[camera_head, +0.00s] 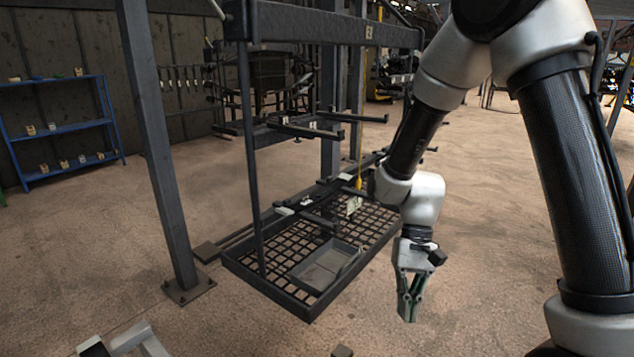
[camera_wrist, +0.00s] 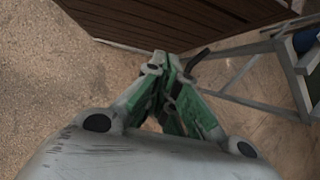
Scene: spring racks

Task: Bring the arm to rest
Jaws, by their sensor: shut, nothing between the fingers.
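My gripper (camera_head: 409,303) hangs at the end of my arm in the head view, pointing down above the bare floor. It is to the right of the dark rack's mesh base and looks apart from it. In the wrist view my gripper (camera_wrist: 172,75) shows its green and grey fingers brought together, with nothing between them. My arm comes down from the upper right of the head view, bent at the elbow.
The dark rack (camera_head: 262,279) with a mesh base holds a shallow tray (camera_head: 325,268). A steel post (camera_head: 158,150) stands left of it. A blue shelf (camera_head: 62,130) with small items is at the far left. A brown slatted surface (camera_wrist: 170,22) shows in the wrist view. Floor right of the rack is open.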

